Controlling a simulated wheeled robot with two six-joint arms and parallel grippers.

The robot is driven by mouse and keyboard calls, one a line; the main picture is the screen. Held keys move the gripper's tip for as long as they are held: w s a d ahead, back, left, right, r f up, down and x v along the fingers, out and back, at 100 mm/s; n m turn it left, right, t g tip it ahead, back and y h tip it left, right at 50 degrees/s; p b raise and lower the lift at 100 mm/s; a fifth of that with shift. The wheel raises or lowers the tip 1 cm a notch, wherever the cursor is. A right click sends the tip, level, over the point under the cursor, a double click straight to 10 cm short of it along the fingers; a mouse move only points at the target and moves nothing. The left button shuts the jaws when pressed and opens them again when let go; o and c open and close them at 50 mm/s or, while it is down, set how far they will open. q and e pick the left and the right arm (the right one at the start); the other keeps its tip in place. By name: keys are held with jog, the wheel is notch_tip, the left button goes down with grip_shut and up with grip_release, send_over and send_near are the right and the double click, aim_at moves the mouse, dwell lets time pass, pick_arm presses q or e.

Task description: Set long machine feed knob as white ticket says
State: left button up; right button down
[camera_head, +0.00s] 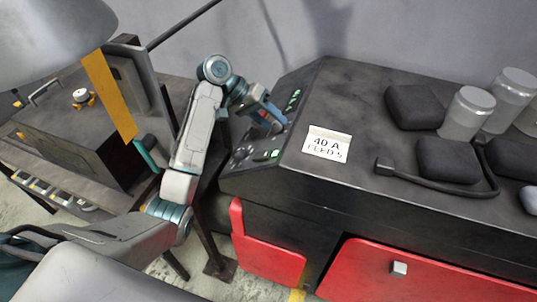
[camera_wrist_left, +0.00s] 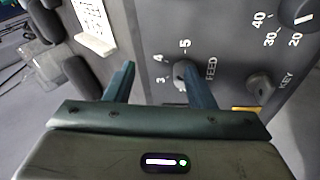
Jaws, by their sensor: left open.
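The long machine is the dark bench-like cabinet (camera_head: 370,90) with a sloped control panel at its left end. A white ticket (camera_head: 327,143) on its top reads "40 A" and "FEED 5"; part of it shows in the left wrist view (camera_wrist_left: 92,22). My right gripper is not in view.
A dial knob (camera_wrist_left: 299,10) marked 20, 30 and 40 and a KEY knob (camera_wrist_left: 260,85) share the panel. Another machine (camera_head: 75,135) stands left.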

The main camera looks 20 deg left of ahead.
pick_arm(q)
jog(key=s+d+b, duration=0.1)
jog(key=s, duration=0.2)
jog(key=s+d+b, duration=0.1)
jog(key=s, duration=0.2)
jog(key=s+d+r+b, duration=0.1)
jog(key=s, duration=0.3)
jog(key=shift+s, duration=0.1)
jog(key=shift+s+d+r, duration=0.1)
jog(key=shift+s+d, duration=0.05)
jog(key=shift+s, duration=0.35)
jog(key=shift+s+d+r, duration=0.1)
jog(key=shift+s+d, duration=0.05)
jog(key=shift+s, duration=0.3)
jog(key=shift+s+d, duration=0.1)
jog(key=shift+s, duration=0.35)
jog(key=shift+w, duration=0.1)
